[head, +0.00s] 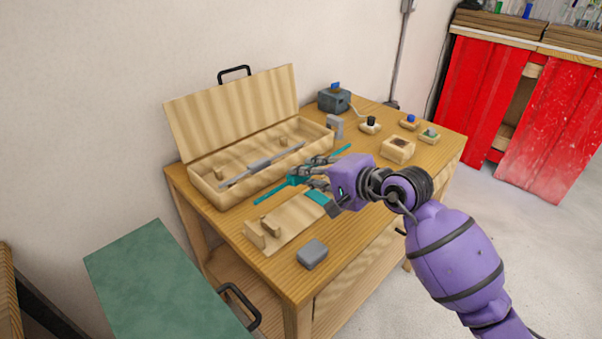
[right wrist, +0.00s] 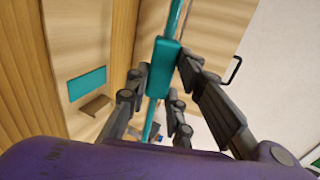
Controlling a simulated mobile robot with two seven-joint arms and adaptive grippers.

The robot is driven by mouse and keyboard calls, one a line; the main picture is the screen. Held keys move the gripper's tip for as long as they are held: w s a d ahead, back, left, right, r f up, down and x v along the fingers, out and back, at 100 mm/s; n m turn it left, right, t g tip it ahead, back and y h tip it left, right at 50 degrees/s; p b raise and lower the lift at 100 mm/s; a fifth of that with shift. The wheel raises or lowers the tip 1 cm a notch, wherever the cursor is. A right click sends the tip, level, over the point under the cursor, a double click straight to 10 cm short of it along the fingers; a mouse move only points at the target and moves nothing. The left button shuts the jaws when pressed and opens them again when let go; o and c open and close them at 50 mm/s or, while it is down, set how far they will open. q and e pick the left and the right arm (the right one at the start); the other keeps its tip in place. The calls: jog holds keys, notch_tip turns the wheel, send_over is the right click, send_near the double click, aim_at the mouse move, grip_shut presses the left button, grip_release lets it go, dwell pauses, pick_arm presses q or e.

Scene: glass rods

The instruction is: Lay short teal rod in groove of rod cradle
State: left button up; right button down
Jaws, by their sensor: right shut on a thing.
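My right gripper (head: 312,177) is shut on the teal rod (head: 272,194), gripping its thicker teal middle block. The rod is held level or nearly so, above the table between the open wooden box and the cradle. In the right wrist view the rod's block (right wrist: 163,68) sits between the fingers, with thin rod showing at both ends. The rod cradle (head: 283,220) is a pale wooden board with upright notched blocks at its left end and a teal patch (head: 317,197) on it. My gripper and hand hide its right end. My left gripper is not in view.
The open wooden box (head: 209,190) behind holds grey rods (head: 262,164). A grey block (head: 312,253) lies near the front edge. A small wooden box (head: 397,150), several knobbed blocks and a dark device (head: 334,99) stand at the back right. A green-topped unit (head: 150,280) is at left.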

jog(key=shift+s+d+f+b, duration=0.1)
jog(key=shift+d+f+b, duration=0.15)
jog(key=shift+f, duration=0.35)
notch_tip(320, 180, down, 5)
jog(key=b, duration=0.2)
jog(key=shift+a+r+b, duration=0.1)
jog(key=shift+r+b, duration=0.05)
jog(key=shift+b, duration=0.2)
jog(key=shift+f, duration=0.35)
jog(key=shift+f+b, duration=0.2)
jog(key=shift+b, duration=0.25)
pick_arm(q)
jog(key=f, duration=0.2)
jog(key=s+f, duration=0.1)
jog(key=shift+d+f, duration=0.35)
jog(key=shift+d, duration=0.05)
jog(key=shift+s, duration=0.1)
pick_arm(e)
jog(key=shift+r, duration=0.2)
